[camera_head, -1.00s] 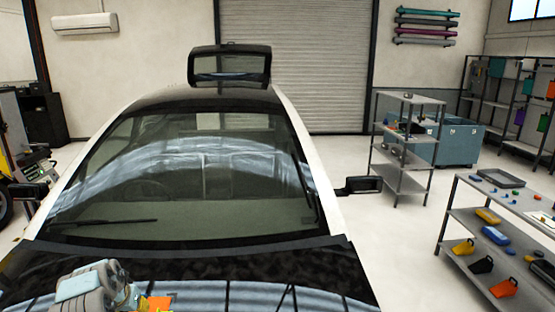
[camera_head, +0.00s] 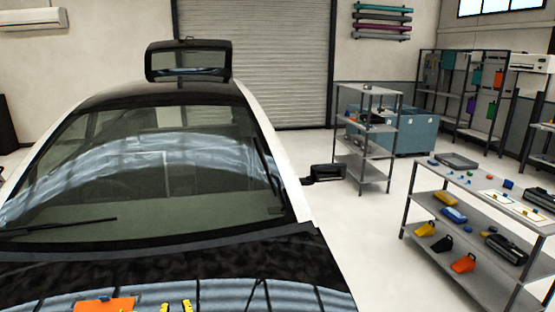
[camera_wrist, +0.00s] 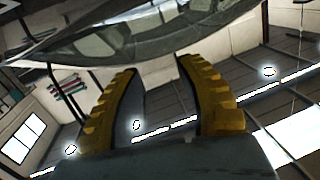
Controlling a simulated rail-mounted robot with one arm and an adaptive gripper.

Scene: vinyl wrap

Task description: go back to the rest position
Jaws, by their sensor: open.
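My gripper (camera_head: 176,306) shows only as two yellow fingertips at the bottom edge of the head view, over the car's dark hood. In the wrist view its two yellow-and-black fingers (camera_wrist: 157,66) stand well apart with nothing between them. An orange piece (camera_head: 105,305) lies at the bottom edge of the head view, left of the fingertips and apart from them; it appears to be on the hood. The rest of my arm is out of the head view.
The car (camera_head: 150,170) fills the left and front. Its side mirror (camera_head: 328,172) sticks out towards a grey shelf rack (camera_head: 368,137). A lower shelf unit (camera_head: 470,205) with yellow, black and orange tools stands at right. The floor between car and shelves is clear.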

